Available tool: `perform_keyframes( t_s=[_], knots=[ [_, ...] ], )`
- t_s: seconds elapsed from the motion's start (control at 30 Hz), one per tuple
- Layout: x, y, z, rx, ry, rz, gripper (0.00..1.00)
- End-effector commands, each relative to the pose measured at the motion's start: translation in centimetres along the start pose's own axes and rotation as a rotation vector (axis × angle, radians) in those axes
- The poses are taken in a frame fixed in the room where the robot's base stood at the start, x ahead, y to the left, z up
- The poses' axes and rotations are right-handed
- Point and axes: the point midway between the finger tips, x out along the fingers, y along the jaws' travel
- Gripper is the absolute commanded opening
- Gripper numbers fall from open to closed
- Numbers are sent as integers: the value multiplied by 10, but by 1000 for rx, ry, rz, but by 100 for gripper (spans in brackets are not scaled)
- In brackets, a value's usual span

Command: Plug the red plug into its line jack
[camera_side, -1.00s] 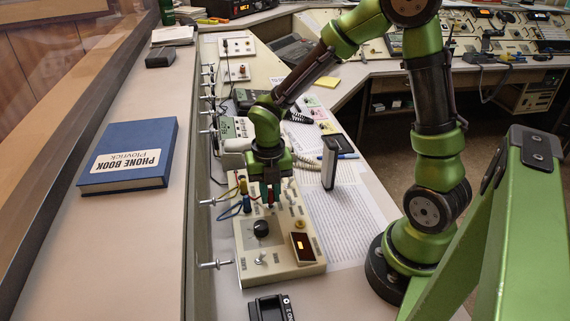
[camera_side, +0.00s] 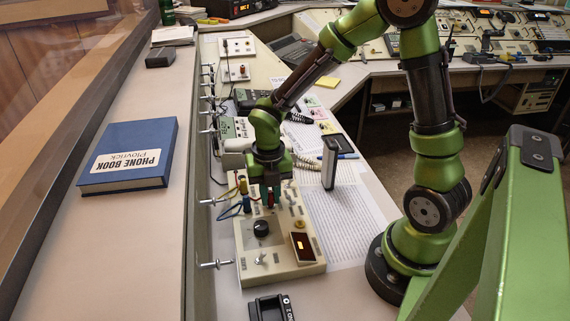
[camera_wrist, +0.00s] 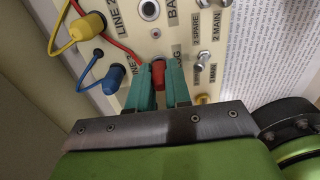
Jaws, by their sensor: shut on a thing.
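The red plug (camera_wrist: 158,76) is between the two teal fingers of my gripper (camera_wrist: 159,88), which is shut on it. In the side view my gripper (camera_side: 270,190) points down at the upper part of the beige console box (camera_side: 277,270), and the red plug (camera_side: 270,201) shows at its fingertips. A red cord (camera_wrist: 118,43) runs to the plug's area. The plug's far tip is hidden, so I cannot tell whether it is in a hole. An open round jack (camera_wrist: 149,10) shows on the panel above the plug in the wrist view.
A yellow plug (camera_wrist: 88,27) and a blue plug (camera_wrist: 113,78), each with its cord, are left of the fingers. Small toggle switches (camera_wrist: 201,58) are to the right.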

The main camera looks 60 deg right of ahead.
Motion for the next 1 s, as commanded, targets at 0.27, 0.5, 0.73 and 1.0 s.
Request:
perform_keyframes(
  t_s=[0.27, 0.5, 0.73, 1.0],
  knots=[
    [4, 0, 0, 0, 1, -1, 0],
    [4, -1, 0, 2, 1, -3, 48],
    [5, -3, 0, 5, 3, -8, 48],
    [4, -1, 0, 2, 2, -3, 59]
  ],
)
